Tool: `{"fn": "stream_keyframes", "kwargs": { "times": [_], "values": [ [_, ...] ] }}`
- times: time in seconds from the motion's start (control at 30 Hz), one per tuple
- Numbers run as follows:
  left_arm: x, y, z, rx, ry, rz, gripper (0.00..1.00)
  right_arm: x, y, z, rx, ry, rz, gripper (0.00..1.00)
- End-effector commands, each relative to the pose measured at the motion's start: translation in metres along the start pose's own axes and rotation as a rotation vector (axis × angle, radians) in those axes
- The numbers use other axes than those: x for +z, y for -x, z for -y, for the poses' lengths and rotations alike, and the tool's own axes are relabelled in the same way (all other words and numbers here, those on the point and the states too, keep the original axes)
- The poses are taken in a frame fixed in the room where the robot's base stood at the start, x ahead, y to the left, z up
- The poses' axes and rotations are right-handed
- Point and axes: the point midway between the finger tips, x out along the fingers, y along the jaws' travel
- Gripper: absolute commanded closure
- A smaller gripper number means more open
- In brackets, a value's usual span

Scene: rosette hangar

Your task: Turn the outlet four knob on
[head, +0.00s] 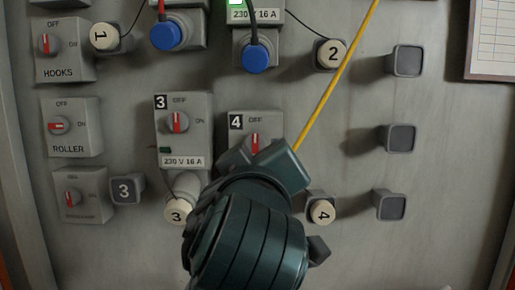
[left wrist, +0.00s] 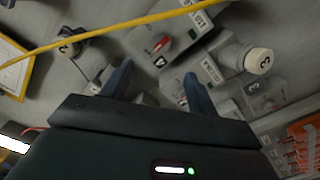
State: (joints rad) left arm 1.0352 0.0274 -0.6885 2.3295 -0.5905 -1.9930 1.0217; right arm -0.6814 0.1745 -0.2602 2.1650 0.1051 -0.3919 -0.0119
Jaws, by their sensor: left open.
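I cannot tell whether the fingers touch the knob. My right gripper is not in view.
The outlet three box (head: 182,145) is just left, its knob upright at OFF. A yellow cable (head: 330,90) slants past the gripper's right side. Cap 3 (head: 178,211) and cap 4 (head: 322,210) hang low. Blue plugs (head: 256,58) sit above.

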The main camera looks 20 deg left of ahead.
Motion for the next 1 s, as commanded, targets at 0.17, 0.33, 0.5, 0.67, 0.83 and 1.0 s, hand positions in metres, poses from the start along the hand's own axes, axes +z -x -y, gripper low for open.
{"fn": "stream_keyframes", "kwargs": {
  "times": [0.17,0.33,0.5,0.67,0.83,1.0],
  "values": [
    [-0.001,-0.020,0.004,-0.011,-0.005,-0.008,0.41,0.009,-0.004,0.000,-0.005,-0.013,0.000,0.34],
    [-0.002,-0.059,0.003,-0.016,-0.005,-0.001,0.41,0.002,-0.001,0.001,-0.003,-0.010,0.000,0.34],
    [-0.002,-0.092,0.003,-0.013,-0.004,0.001,0.41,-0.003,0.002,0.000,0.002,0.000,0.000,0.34],
    [-0.002,-0.114,0.003,-0.011,-0.002,0.001,0.41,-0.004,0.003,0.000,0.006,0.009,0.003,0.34],
    [-0.001,-0.124,0.003,-0.008,-0.001,0.001,0.41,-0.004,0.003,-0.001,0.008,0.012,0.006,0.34],
    [0.000,-0.125,0.003,-0.007,-0.001,0.002,0.41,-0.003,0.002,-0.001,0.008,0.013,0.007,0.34]
  ]
}}
